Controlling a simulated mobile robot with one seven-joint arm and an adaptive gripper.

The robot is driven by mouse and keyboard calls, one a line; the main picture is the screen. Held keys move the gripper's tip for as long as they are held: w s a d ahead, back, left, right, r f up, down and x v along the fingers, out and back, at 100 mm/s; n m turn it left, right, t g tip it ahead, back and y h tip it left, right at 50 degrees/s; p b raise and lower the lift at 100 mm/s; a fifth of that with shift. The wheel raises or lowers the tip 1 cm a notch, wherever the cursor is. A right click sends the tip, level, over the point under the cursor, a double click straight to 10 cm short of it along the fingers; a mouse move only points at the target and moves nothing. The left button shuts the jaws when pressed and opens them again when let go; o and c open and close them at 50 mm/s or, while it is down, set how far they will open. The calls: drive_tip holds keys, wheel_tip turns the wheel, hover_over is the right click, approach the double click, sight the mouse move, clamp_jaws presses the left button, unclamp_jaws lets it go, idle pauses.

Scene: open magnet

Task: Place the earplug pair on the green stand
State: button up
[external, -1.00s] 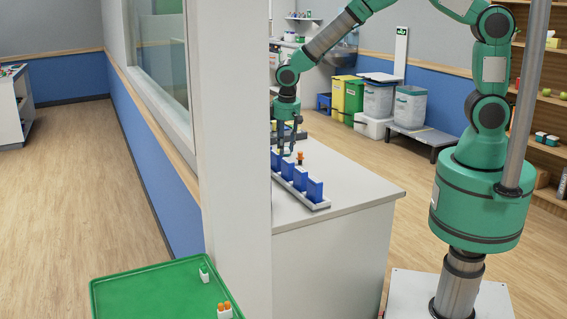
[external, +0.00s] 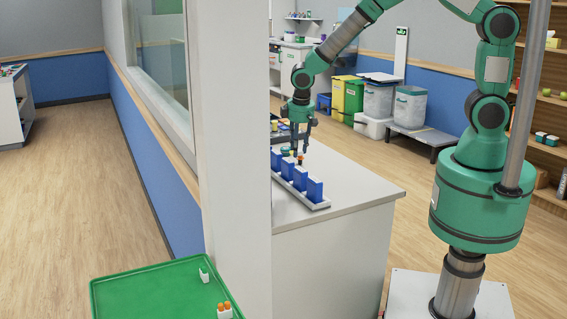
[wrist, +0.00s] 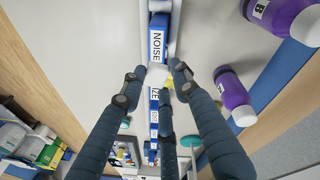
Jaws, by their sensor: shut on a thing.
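My gripper (external: 300,150) points down there. In the wrist view, my gripper (wrist: 158,76) is shut on a small white piece between its fingertips, which I take to be part of the earplug pair; the fingers partly hide it. The green stand (external: 130,290) is a flat tray at the lower left. A white holder with two orange plugs (external: 225,310) and a white holder without visible orange (external: 204,273) stand on it.
Blue boards (external: 315,190) stand in a white rack along the counter (external: 345,195), close beside my gripper. Purple bottles (wrist: 232,90) lie to the right in the wrist view. A white wall end (external: 235,150) stands between the counter and the aisle. The tray's middle is clear.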

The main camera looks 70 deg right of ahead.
drive_tip(key=shift+n, duration=0.4)
drive_tip(key=s+d+f, duration=0.1)
drive_tip(key=s, duration=0.4)
drive_tip(key=s+d+f, duration=0.1)
drive_tip(key=s+d, duration=0.1)
drive_tip(key=s, duration=0.4)
drive_tip(key=s+d+f, duration=0.1)
drive_tip(key=s, duration=0.5)
drive_tip(key=shift+s+d, duration=0.15)
drive_tip(key=shift+d, duration=0.15)
hover_over(380, 197)
wheel_tip(380, 197, down, 2)
drive_tip(key=f, duration=0.1)
drive_tip(key=shift+s+a+r+n, duration=0.25)
drive_tip(key=shift+n, duration=0.15)
drive_tip(key=shift+f+b, duration=1.25)
drive_tip(key=shift+f, duration=1.7)
drive_tip(key=shift+f+b, duration=0.9)
drive_tip(key=shift+f, duration=0.95)
drive_tip(key=shift+f+b, duration=0.3)
